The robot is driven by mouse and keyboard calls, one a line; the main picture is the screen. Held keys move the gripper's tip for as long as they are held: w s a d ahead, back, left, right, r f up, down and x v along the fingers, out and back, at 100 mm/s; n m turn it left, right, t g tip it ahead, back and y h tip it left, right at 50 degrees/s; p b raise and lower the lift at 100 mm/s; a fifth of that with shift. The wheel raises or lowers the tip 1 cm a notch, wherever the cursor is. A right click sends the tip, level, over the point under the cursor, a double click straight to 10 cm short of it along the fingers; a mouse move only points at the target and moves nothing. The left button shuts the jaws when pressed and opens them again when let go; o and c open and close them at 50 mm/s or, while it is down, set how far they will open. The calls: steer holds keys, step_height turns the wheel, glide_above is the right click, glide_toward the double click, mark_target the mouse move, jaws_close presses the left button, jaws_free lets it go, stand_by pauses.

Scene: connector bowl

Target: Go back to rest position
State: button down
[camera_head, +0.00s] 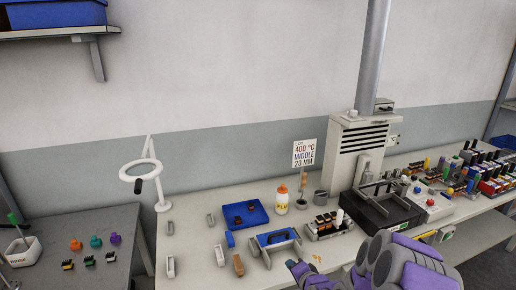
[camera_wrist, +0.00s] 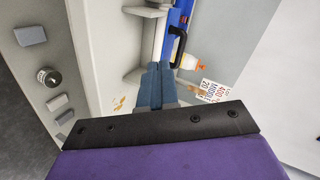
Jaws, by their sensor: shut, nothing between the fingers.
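My gripper (camera_head: 293,264) is at the front edge of the workbench in the head view, at the end of my purple and grey arm. In the wrist view its two blue-grey fingers (camera_wrist: 160,72) are pressed together with nothing between them. Behind the fingertips are a blue panel with a black handle (camera_wrist: 178,40) and an orange-topped bottle (camera_wrist: 190,62). In the head view the blue-panelled fixture (camera_head: 278,239) is just beyond my gripper. Whether the gripper touches anything is not clear.
Several connectors lie on the left table (camera_head: 75,222). A grey column (camera_head: 373,60) rises behind.

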steer(key=s+d+r+n+g+h, duration=0.1)
steer(key=s+r+n+g, duration=0.2)
steer(key=s, duration=1.2)
steer(key=s+d+r+n+g+h, duration=0.1)
steer(key=s+r+n+g+h, duration=0.1)
steer(key=s+r+g, duration=0.4)
steer(key=s+d+r+n+g+h, duration=0.1)
steer(key=s+r+n+g, duration=0.4)
steer(key=s, duration=2)
steer(key=shift+r+h, duration=0.4)
steer(key=shift+r, duration=2.45)
steer(key=shift+a, duration=0.25)
